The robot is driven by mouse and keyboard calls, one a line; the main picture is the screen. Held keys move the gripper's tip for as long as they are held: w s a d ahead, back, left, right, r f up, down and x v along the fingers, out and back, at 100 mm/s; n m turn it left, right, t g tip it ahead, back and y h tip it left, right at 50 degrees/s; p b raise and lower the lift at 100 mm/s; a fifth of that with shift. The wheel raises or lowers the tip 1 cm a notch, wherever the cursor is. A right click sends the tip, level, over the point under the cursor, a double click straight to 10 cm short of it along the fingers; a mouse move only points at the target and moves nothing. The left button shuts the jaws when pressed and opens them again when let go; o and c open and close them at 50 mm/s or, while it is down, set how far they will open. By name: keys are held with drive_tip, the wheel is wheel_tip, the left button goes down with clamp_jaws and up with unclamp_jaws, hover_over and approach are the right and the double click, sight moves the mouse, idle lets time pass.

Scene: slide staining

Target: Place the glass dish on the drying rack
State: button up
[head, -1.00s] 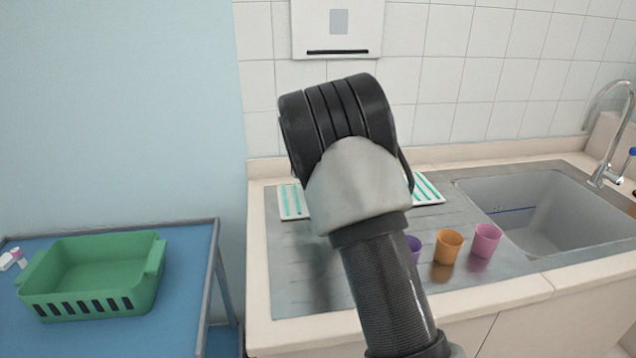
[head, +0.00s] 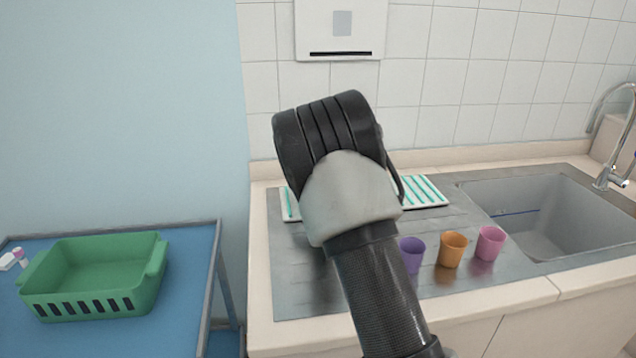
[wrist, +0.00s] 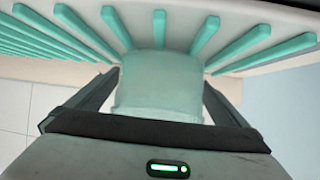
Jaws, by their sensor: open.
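The drying rack (head: 425,191) is white with teal bars and lies on the steel drainboard, partly hidden behind my arm in the head view. In the wrist view its teal bars (wrist: 250,42) fan across the top. The glass dish (wrist: 158,88) is a pale, see-through teal block in the wrist view, overlapping the rack's edge. My gripper (wrist: 160,78) is open, with one finger on each side of the dish. I cannot tell whether the fingers touch it. The dish and the fingers are hidden behind my arm in the head view.
A purple cup (head: 411,253), an orange cup (head: 452,249) and a pink cup (head: 489,243) stand on the drainboard's front right. The sink (head: 555,215) is further right. A green basket (head: 95,275) sits on the blue table at left.

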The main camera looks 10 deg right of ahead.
drive_tip(key=shift+r, duration=0.1)
drive_tip(key=shift+s+r, duration=0.1)
drive_tip(key=shift+r, duration=0.1)
drive_tip(key=p+v, duration=0.1)
drive_tip(key=v, duration=1)
drive_tip(key=shift+s, duration=0.2)
drive_tip(key=s+r+g, duration=0.2)
drive_tip(key=s, duration=1.1)
drive_tip(key=s+r+g, duration=0.2)
drive_tip(key=s+r, duration=0.1)
drive_tip(key=s, duration=1.1)
drive_tip(key=s+r+n+g+y, duration=0.1)
drive_tip(key=s+r+g, duration=0.1)
drive_tip(key=s, duration=1.1)
drive_tip(key=shift+s+r+g, duration=0.3)
drive_tip(key=shift+s+r, duration=0.05)
drive_tip(key=shift+s, duration=0.05)
